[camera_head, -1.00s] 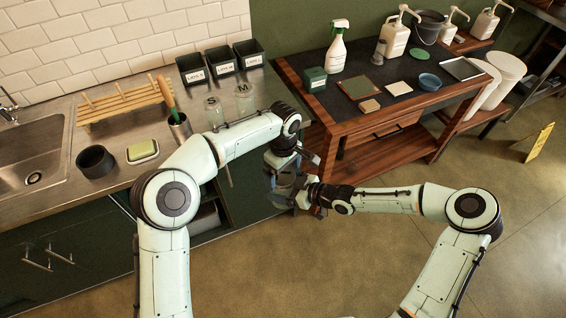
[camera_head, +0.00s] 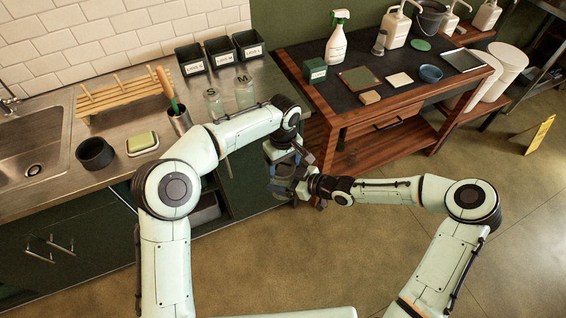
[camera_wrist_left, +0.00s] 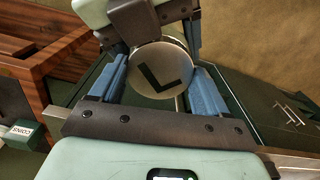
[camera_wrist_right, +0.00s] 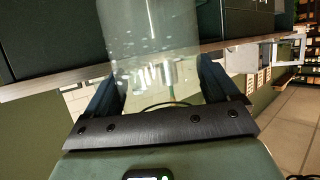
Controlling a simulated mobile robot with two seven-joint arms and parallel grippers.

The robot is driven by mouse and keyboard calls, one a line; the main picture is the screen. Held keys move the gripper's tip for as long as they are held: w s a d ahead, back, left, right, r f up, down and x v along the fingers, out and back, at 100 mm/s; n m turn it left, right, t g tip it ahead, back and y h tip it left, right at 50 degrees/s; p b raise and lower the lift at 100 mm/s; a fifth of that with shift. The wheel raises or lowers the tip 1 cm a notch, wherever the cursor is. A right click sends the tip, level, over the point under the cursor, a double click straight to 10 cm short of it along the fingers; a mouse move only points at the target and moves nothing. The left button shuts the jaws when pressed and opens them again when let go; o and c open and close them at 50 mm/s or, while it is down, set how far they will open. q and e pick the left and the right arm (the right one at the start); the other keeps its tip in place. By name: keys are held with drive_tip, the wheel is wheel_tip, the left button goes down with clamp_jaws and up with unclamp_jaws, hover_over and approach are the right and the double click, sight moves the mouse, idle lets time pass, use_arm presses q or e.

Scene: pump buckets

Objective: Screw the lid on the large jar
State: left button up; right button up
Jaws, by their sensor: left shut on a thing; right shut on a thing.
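The large jar's round lid (camera_wrist_left: 158,72), marked with a black L, sits between the blue fingers of my left gripper (camera_wrist_left: 160,82) in the left wrist view. My left gripper (camera_head: 281,150) is shut on it, in front of the counter. My right gripper (camera_wrist_right: 158,85) is shut on the clear glass large jar (camera_wrist_right: 154,45); in the head view the right gripper (camera_head: 290,185) is just below the left one. The grippers mostly hide jar and lid in the head view. The lid is over the jar's end; I cannot tell whether they touch or the threads engage.
Two smaller jars (camera_head: 214,103) (camera_head: 244,93) stand on the counter before labelled black bins (camera_head: 220,53). A wooden rack (camera_head: 118,97), a tool holder (camera_head: 181,122) and a black bowl (camera_head: 95,153) are further left. A wooden workbench (camera_head: 345,115) stands close right of the grippers. The floor in front is clear.

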use_arm(q)
drive_tip(key=o, duration=1.1)
drive_tip(key=shift+o, duration=0.2)
drive_tip(key=shift+r, duration=0.15)
wheel_tip(320, 180, up, 4)
drive_tip(key=shift+r, duration=0.15)
drive_tip(key=shift+c, duration=0.2)
wheel_tip(320, 180, up, 4)
drive_tip(key=n, duration=0.3)
drive_tip(key=shift+f, duration=0.25)
